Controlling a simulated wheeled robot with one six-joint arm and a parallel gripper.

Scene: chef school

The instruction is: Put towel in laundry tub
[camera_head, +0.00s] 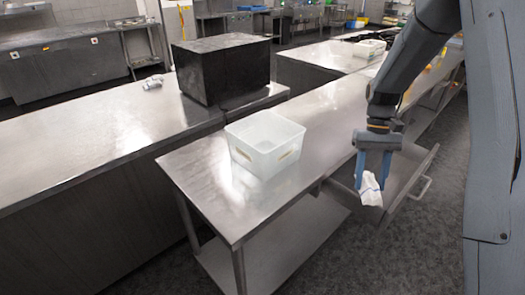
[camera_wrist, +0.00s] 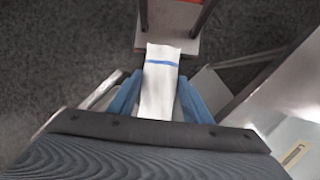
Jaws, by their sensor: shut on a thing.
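A white towel (camera_head: 369,189) hangs from my gripper (camera_head: 373,178), which is shut on it, above an open drawer at the table's right side. In the wrist view the towel (camera_wrist: 160,80) is a narrow white strip with a blue stripe, between the two blue fingers of the gripper (camera_wrist: 158,92). The laundry tub (camera_head: 265,143), a white translucent bin with handle slots, stands on the near steel table, to the left of my gripper. Its floor is only partly visible.
The open drawer (camera_head: 402,200) sticks out from the steel table (camera_head: 215,200) below my gripper. A large black box (camera_head: 222,68) stands behind the tub. A small crumpled light item (camera_head: 153,82) lies on the left counter (camera_head: 70,140). The table top around the tub is clear.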

